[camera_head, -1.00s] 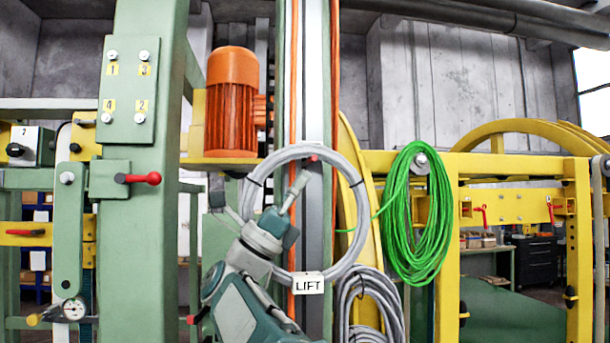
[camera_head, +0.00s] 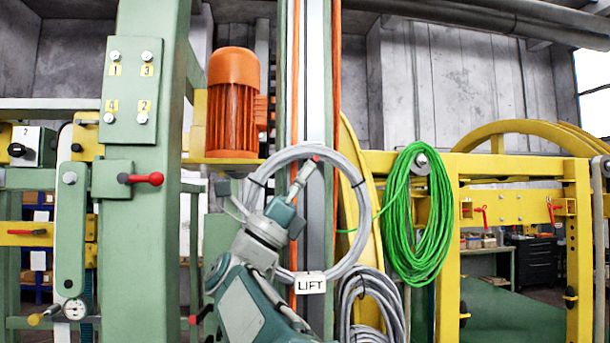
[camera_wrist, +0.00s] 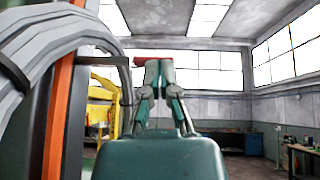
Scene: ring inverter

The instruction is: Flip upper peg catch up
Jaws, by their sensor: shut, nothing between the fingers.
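A small red catch (camera_head: 316,158) shows at the top of a grey ring (camera_head: 363,205), against the grey upright. In the wrist view a red bar (camera_wrist: 148,56), seemingly the same catch, lies right at my fingertips. My gripper (camera_head: 308,166) is shut and empty, pointing up and right inside the top of the ring. Its fingertips in the wrist view (camera_wrist: 156,64) overlap the red bar; I cannot tell whether they touch it. The peg under the catch is hidden. Whether the catch is up or down is unclear.
The grey ring, tagged LIFT (camera_head: 311,285), fills the wrist view's left side (camera_wrist: 50,42). Orange strips (camera_head: 336,80) run along the upright. A green cable coil (camera_head: 420,225) hangs to the right, a grey coil (camera_head: 370,300) below. An orange motor (camera_head: 232,100) stands left.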

